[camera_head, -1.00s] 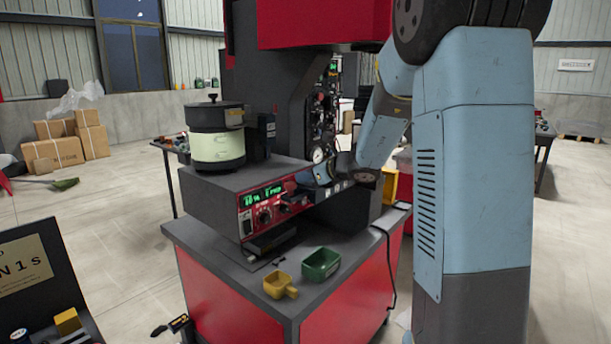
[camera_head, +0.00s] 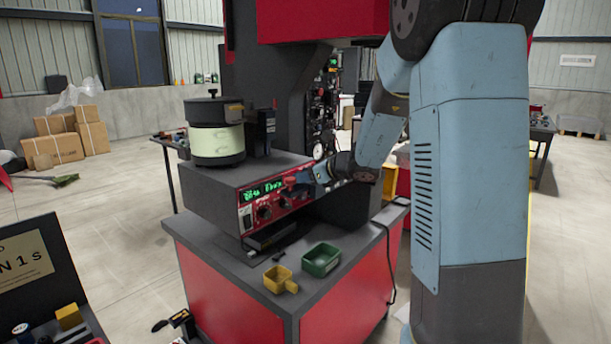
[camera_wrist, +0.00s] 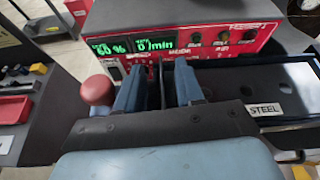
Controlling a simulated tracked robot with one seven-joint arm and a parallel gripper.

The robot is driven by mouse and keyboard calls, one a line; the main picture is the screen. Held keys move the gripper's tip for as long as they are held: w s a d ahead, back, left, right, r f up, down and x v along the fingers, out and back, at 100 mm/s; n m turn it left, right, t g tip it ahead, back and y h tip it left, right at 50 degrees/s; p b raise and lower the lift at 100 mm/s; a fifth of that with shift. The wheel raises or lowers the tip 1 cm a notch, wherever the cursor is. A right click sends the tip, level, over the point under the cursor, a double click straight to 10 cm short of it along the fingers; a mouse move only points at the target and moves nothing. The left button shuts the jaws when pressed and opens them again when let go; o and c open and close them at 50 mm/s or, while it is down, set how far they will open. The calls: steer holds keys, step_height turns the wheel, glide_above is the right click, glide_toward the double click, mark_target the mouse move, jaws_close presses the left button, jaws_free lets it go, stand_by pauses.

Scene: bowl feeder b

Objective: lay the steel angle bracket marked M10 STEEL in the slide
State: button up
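My gripper (camera_head: 308,178) is at the front of the feeder's red control panel (camera_head: 262,207), near its right part. The slide cannot be made out for certain.
The bowl feeder (camera_head: 215,140) stands on the grey housing. A yellow scoop (camera_head: 279,280) and a green bin (camera_head: 320,259) lie on the bench's front corner (camera_head: 245,275), with a small dark piece near them. A black cable runs along the bench's right edge.

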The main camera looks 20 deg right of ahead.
steer(key=v, duration=1.3)
steer(key=shift+s+d+r, duration=0.15)
steer(key=shift+s+d, duration=0.05)
steer(key=shift+s, duration=0.15)
